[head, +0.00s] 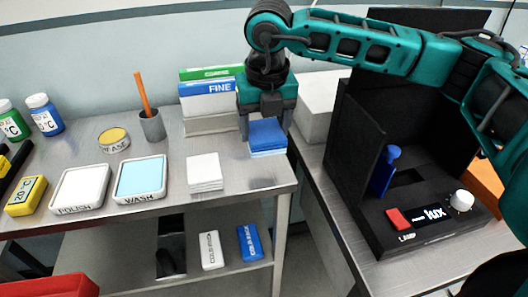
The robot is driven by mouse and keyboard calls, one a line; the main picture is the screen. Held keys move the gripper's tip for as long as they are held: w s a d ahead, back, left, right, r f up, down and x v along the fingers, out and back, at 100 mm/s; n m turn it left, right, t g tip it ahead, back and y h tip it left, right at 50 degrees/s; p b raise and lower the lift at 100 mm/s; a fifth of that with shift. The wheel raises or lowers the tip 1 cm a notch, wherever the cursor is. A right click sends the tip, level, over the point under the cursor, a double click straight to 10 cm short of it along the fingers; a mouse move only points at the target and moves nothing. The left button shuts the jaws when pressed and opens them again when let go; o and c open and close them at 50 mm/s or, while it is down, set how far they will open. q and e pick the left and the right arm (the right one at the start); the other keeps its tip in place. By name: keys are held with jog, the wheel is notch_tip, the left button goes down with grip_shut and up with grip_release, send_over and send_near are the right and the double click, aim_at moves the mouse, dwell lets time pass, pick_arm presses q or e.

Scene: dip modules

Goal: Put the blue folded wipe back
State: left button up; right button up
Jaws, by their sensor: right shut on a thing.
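The blue folded wipe (267,133) is at the right end of the steel table, at the front of the boxes. My right gripper (267,124) points down from above and is shut on it. A lighter blue and white layer shows under the wipe, at the table's right edge. I cannot tell whether the wipe touches that layer or is just above it. A stack of white folded wipes (204,171) lies to the left. My left gripper is not in view.
A WASH tray (142,198) and a POLISH tray (54,208) stand on the steel table (230,196) at left. FINE boxes (207,89) stand behind. A black lamp box (358,150) stands on the right table, across a gap. A lower shelf holds cold packs (250,243).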

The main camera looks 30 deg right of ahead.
aim_at(265, 133)
jog(key=shift+f, duration=3.5)
jog(key=shift+f, duration=0.2)
jog(key=o, duration=1)
jog(key=shift+r, duration=0.15)
jog(key=r, duration=0.4)
jog(key=s+r, duration=0.1)
jog(key=r, duration=0.7)
jog(key=shift+s+a, duration=0.25)
jog(key=shift+s, duration=0.1)
